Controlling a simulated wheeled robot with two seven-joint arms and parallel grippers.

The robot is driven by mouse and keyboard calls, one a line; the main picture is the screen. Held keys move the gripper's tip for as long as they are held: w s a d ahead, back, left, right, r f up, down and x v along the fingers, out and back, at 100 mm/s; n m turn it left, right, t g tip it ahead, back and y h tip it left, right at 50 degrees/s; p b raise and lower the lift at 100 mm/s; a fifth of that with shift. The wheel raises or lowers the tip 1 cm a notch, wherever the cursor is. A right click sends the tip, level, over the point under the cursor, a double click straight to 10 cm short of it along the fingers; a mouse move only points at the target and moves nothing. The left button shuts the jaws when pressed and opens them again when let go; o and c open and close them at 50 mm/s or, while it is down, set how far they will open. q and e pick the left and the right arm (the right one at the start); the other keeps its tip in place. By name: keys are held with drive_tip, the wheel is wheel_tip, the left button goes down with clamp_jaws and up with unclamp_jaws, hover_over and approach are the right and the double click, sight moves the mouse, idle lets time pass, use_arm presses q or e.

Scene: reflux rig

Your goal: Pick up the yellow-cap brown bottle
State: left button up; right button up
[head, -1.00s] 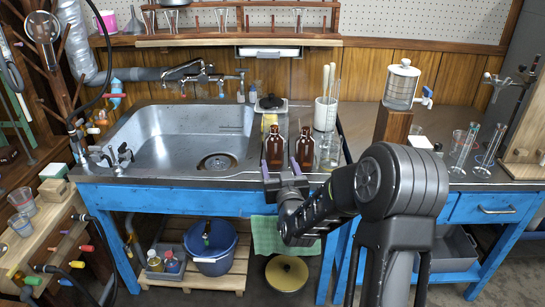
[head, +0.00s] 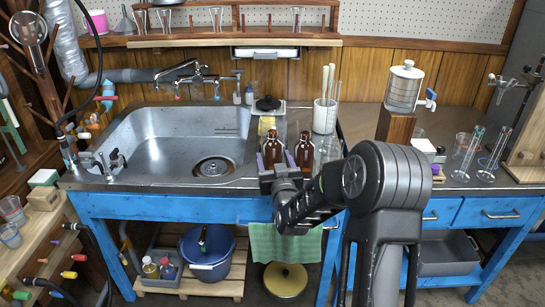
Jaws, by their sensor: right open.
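Two brown glass bottles stand side by side on the counter to the right of the sink: the left brown bottle (head: 273,147) and the right brown bottle (head: 304,151). In the picture the fingers lie on either side of the left bottle's lower part. I cannot tell whether they touch it. The gripper hides that bottle's base. My left gripper is not in view.
The sink (head: 180,150) lies to the left. A glass beaker (head: 329,151) stands close right of the bottles, with a white jar of rods (head: 324,116) behind. A dispenser (head: 404,87) on a wooden block stands further right.

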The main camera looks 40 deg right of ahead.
sight(271, 148)
drive_tip(key=x, duration=0.5)
drive_tip(key=shift+r, duration=0.1)
drive_tip(key=shift+c, duration=0.2)
idle(0.4)
clamp_jaws()
idle(0.6)
